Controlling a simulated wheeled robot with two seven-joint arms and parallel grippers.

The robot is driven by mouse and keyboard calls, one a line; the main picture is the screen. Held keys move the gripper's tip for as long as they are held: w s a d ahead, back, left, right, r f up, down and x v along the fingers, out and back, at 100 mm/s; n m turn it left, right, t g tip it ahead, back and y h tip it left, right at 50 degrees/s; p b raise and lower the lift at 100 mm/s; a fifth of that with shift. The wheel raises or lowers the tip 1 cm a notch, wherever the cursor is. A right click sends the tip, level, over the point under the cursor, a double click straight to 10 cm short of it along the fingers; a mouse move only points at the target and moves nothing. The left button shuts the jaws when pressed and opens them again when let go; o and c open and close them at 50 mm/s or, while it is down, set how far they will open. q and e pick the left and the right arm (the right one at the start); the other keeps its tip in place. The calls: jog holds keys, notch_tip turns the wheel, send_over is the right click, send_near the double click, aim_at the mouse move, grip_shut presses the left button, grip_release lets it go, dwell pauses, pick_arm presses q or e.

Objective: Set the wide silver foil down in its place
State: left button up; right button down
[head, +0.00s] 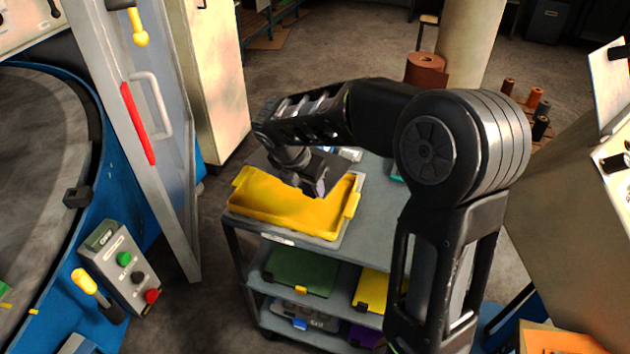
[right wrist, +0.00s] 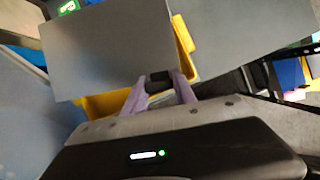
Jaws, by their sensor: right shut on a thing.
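My right gripper (head: 317,187) is over the yellow tray (head: 285,217) on top of a grey cart. In the right wrist view its two purple fingers (right wrist: 159,80) are shut on a small black block (right wrist: 158,77). A wide flat grey sheet (right wrist: 108,48) extends from beside that block; it looks joined to it, and may be the wide silver foil. The yellow tray (right wrist: 108,104) shows partly behind the sheet. In the head view the arm hides much of the area around the gripper, and I cannot tell whether the sheet touches anything. My left gripper is out of view.
The cart's lower shelves hold a green tray (head: 300,271), a yellow tray (head: 371,288) and other items. A control box (head: 125,265) is at lower left. Several rolls (head: 535,98) stand at back right.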

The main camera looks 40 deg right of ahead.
jog(key=n, duration=0.1)
jog(key=d+n, duration=0.1)
jog(key=shift+s+d+r+n+t, duration=0.1)
jog(key=shift+d+r+n+t, duration=0.1)
jog(key=shift+r+n+t, duration=0.15)
jog(key=shift+f+b, duration=3.4)
jog(key=shift+f, duration=2.1)
jog(key=shift+f+b, duration=0.35)
jog(key=shift+f, duration=0.2)
jog(key=c, duration=0.9)
grip_release()
jog(key=shift+a, duration=0.1)
jog(key=v, duration=0.7)
jog(key=shift+s+r, duration=0.15)
jog(key=shift+r, duration=0.25)
